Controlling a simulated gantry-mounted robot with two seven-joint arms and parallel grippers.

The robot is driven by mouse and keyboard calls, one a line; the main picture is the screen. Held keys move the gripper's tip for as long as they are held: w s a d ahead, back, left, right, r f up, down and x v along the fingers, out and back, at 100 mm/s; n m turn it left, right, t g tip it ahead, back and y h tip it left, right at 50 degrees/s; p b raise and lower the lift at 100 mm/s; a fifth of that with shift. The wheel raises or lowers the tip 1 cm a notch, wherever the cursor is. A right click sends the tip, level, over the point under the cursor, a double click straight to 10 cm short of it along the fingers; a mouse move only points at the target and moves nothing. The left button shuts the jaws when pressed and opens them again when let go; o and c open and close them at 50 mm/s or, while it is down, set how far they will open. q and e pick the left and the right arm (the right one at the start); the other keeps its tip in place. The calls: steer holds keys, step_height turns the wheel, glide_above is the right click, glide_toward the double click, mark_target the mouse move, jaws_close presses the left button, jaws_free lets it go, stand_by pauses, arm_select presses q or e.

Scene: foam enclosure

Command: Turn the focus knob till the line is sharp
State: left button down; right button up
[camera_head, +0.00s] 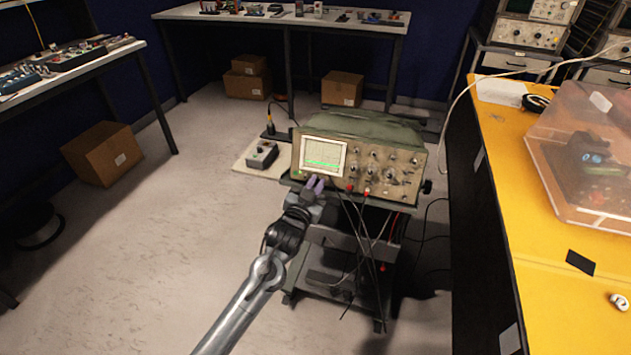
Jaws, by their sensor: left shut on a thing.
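The oscilloscope (392,172) stands on a cart, its tan front panel facing me. Its screen (323,154) is lit pale and shows a green horizontal line (321,163) in its lower part; at this size I cannot tell how sharp the line is. My left gripper (314,184) reaches up from below, with its purple fingertips at the panel just under the screen. It is shut on the focus knob, which the fingertips hide. Other knobs sit to the right of the screen, clear of the gripper. My right gripper is not in view.
Red and dark cables hang from the panel's front, right of my gripper, down past the cart's lower shelf (345,285). A small grey box (262,155) sits on a pale board left of the oscilloscope. A yellow bench (550,285) stands at right.

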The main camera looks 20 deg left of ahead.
arm_select(q)
steer(key=m+p, duration=0.1)
steer(key=p, duration=0.1)
steer(key=m+h+p, duration=0.1)
steer(key=m+p, duration=0.1)
steer(key=shift+a+r+m, duration=0.15)
steer(key=shift+r+m, duration=0.15)
steer(key=shift+r, duration=0.05)
steer(key=shift+f+m+g+h+p, duration=0.2)
steer(key=shift+m+g+h+p, duration=0.35)
steer(key=shift+m+p, duration=1.2)
steer(key=c, duration=1.4)
jaws_free()
steer(key=s+a+p, duration=0.1)
steer(key=s+p, duration=0.2)
steer(key=s, duration=0.7)
steer(key=shift+s+a+r, duration=0.3)
steer(key=shift+a, duration=0.05)
